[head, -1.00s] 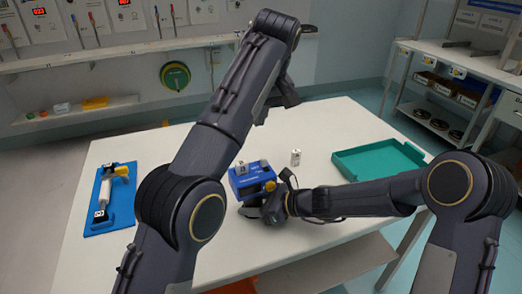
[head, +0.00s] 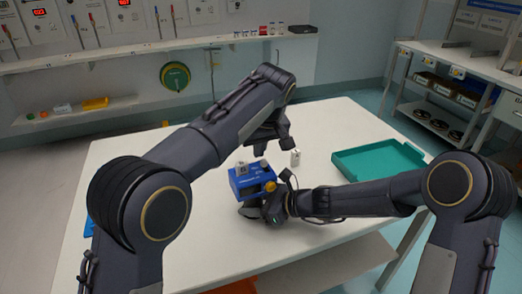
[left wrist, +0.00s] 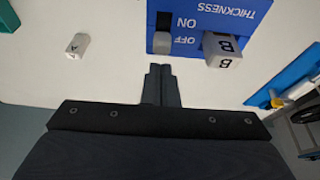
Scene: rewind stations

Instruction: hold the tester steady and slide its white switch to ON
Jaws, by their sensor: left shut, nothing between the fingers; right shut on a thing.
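The blue tester (head: 248,183) stands on the table, also in the left wrist view (left wrist: 205,12), where its white switch (left wrist: 162,42) sits at the OFF end of its slot, the ON end empty. A white block marked B (left wrist: 222,50) sits on the tester beside the switch. My right gripper (head: 266,203) is shut on the tester, its fingertips partly hidden. My left gripper (head: 260,151) is shut and empty above the tester; in the left wrist view its fingertips (left wrist: 160,70) appear just short of the switch. Contact cannot be told.
A small white block marked A (head: 295,157) stands on the table behind the tester, also in the left wrist view (left wrist: 77,45). A teal tray (head: 345,167) lies at the right. A blue tray (head: 89,228) at the left is mostly hidden by my left arm.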

